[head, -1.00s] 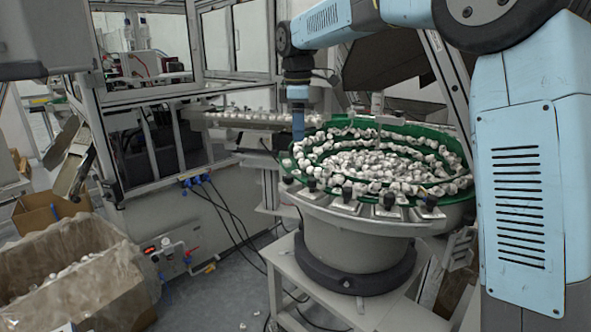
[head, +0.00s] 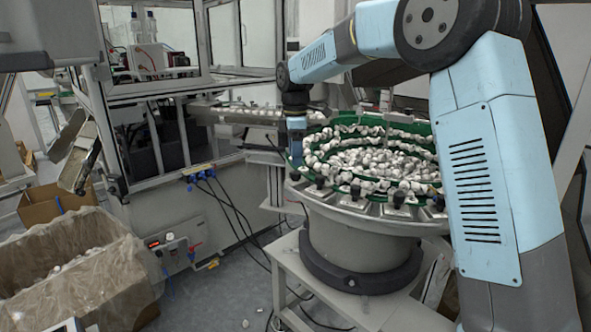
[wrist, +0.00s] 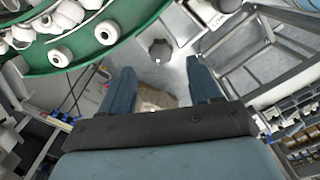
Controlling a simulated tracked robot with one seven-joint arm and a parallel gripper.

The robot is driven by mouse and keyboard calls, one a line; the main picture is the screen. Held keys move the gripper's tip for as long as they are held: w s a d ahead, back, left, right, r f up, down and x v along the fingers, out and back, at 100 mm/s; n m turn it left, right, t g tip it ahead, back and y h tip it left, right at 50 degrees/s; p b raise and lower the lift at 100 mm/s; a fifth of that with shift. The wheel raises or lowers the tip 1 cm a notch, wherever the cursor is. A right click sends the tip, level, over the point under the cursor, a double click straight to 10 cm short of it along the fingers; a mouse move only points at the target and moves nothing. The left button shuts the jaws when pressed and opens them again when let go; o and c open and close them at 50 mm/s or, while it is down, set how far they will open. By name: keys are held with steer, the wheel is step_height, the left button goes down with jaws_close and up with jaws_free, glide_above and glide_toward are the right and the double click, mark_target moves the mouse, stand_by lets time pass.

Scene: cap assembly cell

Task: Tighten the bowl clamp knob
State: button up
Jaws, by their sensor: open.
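The bowl feeder has a green bowl (head: 330,133) full of white caps, with several black clamp knobs (head: 355,192) around its metal rim. In the wrist view one dark round clamp knob (wrist: 160,50) sits on a metal plate beside the green bowl edge (wrist: 90,55). My gripper (wrist: 161,66) is open and empty. Its two blue fingers stand either side of the knob's line, the knob showing just past their tips. In the head view my gripper (head: 297,150) points down at the bowl's left rim; the knob under it cannot be made out clearly.
The bowl stands on a white table (head: 290,262). A machine enclosure (head: 180,225) is behind and left, with a track (head: 235,112) reaching toward the bowl. A lined carton (head: 75,265) is at lower left. Cables hang near the enclosure. White caps crowd the bowl edge.

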mark_target(295, 172)
steer(key=shift+f, duration=2.65)
steer(key=c, duration=1)
steer(key=shift+d, duration=0.15)
steer(key=shift+c, duration=0.2)
